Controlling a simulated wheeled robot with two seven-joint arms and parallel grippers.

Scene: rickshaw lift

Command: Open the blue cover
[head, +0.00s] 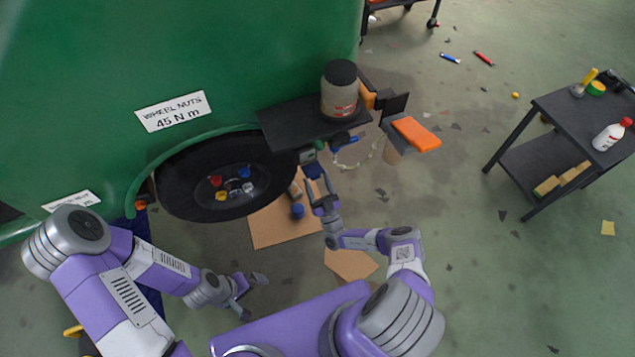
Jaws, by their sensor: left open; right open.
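My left gripper (254,294) is open and empty, low over the floor below the wheel.
The wheel (222,176) has coloured nuts. A jar (340,90) stands on the dark shelf (290,122). A blue round object (298,211) lies on cardboard (275,232). An orange-topped post (415,134) stands right of the shelf. A dark cart (560,130) is farther right, with open floor between.

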